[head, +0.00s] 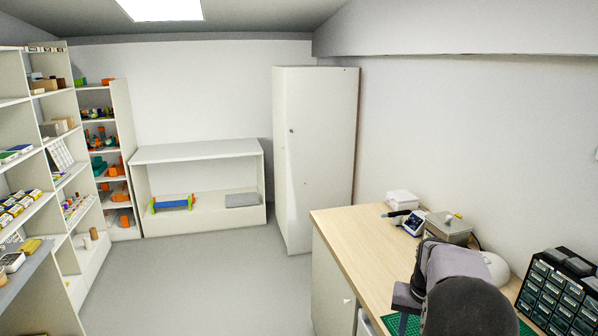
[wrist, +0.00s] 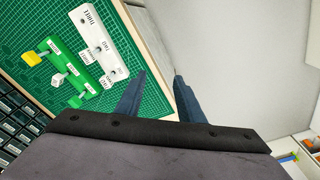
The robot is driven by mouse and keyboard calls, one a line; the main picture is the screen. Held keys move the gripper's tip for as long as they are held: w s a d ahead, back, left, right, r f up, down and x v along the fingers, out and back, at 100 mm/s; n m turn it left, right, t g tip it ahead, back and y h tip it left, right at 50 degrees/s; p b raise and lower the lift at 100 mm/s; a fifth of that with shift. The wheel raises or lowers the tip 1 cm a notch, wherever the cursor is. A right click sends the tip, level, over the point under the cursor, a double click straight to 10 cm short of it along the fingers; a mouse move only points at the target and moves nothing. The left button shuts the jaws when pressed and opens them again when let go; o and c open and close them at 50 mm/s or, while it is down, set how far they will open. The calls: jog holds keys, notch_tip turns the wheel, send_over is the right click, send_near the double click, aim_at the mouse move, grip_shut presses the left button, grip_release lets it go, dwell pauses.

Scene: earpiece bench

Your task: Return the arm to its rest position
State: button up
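My gripper (wrist: 159,74) shows in the wrist view with its two blue fingers apart and nothing between them. It points past the edge of the wooden bench (wrist: 148,50), with pale grey surface beyond. To its left, a green cutting mat (wrist: 30,85) lies on the bench. On the mat are a white block (wrist: 98,45) with labels and holes, and a green labelled holder (wrist: 75,70) with a yellow, a white and a green knob. In the head view my arm rises at the lower right over the bench (head: 350,235), and hides much of the mat.
A drawer cabinet (head: 560,295) stands at the bench's right. A blue-screened device (head: 413,222) and a metal box (head: 447,228) sit at the back. A tall white cabinet (head: 315,160), a low shelf unit (head: 197,153) and shelves at left surround open floor (head: 205,275).

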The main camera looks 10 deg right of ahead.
jog(key=s+a+f+n, duration=0.1)
jog(key=s+a+n, duration=0.15)
jog(key=a, duration=0.65)
jog(key=s+a+f+n, duration=0.15)
jog(key=s+a, duration=0.25)
jog(key=a, duration=0.5)
jog(key=s+a+f+n+g, duration=0.1)
jog(key=s+a+f+n, duration=0.1)
jog(key=s+a, duration=0.6)
jog(key=s+n, duration=0.1)
jog(key=s, duration=0.1)
jog(key=shift+s+a+y, duration=0.15)
jog(key=shift+s+y, duration=0.15)
jog(key=shift+y, duration=0.1)
notch_tip(320, 180, down, 11)
jog(key=b, duration=1.1)
